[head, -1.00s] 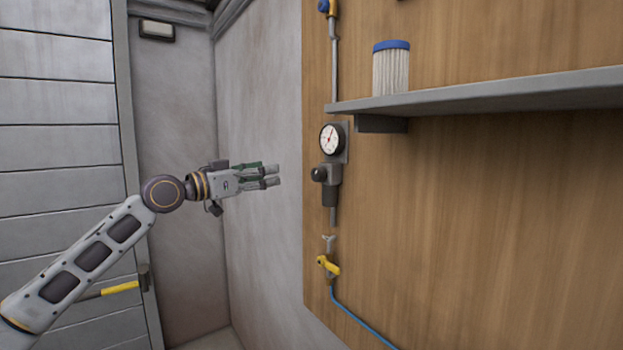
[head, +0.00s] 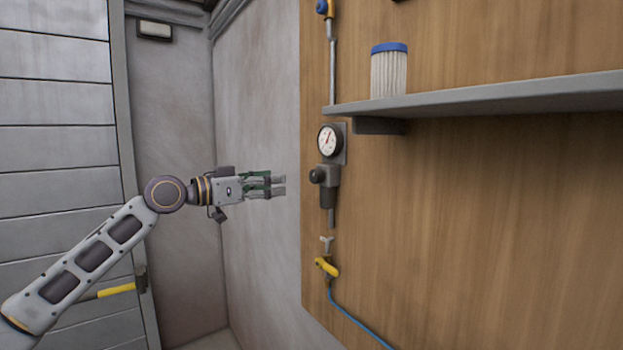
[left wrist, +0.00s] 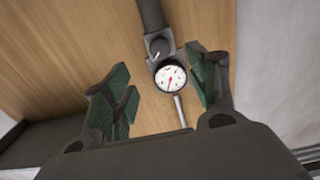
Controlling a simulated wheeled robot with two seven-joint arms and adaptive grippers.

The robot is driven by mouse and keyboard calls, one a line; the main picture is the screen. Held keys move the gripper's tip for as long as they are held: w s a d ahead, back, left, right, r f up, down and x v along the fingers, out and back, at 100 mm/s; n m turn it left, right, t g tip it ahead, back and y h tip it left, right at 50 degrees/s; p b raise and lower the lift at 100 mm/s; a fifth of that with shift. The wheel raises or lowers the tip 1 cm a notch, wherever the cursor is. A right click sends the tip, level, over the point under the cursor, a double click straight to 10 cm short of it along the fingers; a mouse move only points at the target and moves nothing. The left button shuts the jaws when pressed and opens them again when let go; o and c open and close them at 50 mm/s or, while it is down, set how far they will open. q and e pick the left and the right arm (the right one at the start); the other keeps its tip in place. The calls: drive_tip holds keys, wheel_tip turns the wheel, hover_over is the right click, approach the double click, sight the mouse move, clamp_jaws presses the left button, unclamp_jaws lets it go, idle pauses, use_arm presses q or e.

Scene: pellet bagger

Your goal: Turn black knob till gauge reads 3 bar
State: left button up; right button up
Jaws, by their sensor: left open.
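The black knob (head: 317,175) sticks out from the grey regulator body on the wooden panel; in the left wrist view the knob (left wrist: 159,47) has a pale mark on its face. The round white gauge (head: 327,140) sits just above it, and the gauge (left wrist: 170,78) also shows between my fingers in the left wrist view. Its red needle is visible, but the numbers are too small to read. My left gripper (head: 279,185) is open and empty, pointing at the knob from the left with a gap between. In the left wrist view its fingers (left wrist: 163,88) are spread apart. My right gripper is not in view.
A grey shelf (head: 480,98) juts out to the right of the gauge and holds a white filter with a blue top (head: 389,70). Below the regulator are a yellow valve handle (head: 327,267) and a blue hose (head: 358,326).

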sight(312, 178)
use_arm(q)
drive_tip(key=p+x, duration=0.3)
drive_tip(key=x, duration=0.9)
drive_tip(key=shift+w+d, duration=0.2)
drive_tip(key=shift+d, duration=0.15)
drive_tip(key=shift+c, duration=0.5)
drive_tip(key=c, duration=0.9)
